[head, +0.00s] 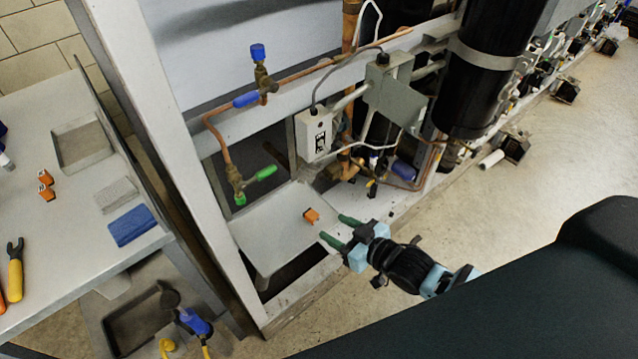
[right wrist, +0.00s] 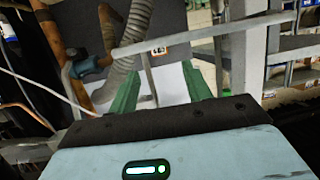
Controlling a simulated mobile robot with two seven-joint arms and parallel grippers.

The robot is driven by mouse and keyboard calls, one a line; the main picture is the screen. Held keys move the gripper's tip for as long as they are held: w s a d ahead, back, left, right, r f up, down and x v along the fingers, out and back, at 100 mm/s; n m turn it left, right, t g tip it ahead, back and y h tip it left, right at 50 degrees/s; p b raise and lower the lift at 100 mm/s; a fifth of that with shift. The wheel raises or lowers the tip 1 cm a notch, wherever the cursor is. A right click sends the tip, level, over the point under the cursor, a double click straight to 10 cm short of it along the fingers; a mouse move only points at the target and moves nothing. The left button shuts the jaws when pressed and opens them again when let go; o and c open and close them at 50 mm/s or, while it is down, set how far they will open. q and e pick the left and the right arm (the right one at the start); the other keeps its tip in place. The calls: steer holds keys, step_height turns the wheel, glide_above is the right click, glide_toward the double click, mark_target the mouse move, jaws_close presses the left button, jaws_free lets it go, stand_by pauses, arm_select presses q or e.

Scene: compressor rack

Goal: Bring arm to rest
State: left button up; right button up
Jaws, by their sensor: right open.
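My right gripper (head: 341,230) reaches in from the lower right of the head view to the lower shelf of the compressor rack. Its two green fingers are apart with nothing between them. In the right wrist view the green fingers (right wrist: 160,90) also stand apart, with a white surface behind the gap. A small orange block (head: 311,215) lies on the rack's shelf (head: 268,228), just beyond the fingertips and apart from them. My left gripper is in neither view.
Copper pipes with a blue-handled valve (head: 246,99) and a green-handled valve (head: 265,172), a grey switch box (head: 314,135) and a black compressor cylinder (head: 478,75) stand above the shelf.

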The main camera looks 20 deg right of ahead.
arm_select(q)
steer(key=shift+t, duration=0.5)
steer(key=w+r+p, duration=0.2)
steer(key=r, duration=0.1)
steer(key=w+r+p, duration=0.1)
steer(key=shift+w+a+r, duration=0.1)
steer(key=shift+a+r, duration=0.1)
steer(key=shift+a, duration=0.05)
arm_select(e)
steer(key=s+f+m+g+h, duration=0.1)
steer(key=s+f, duration=0.3)
steer(key=s, duration=1)
steer(key=s+f+m+g+h, duration=0.2)
steer(key=s+f+g+h, duration=0.1)
steer(key=s, duration=1.1)
steer(key=shift+s+d+f, duration=0.25)
steer(key=shift+s+f, duration=0.1)
steer(key=shift+f, duration=0.2)
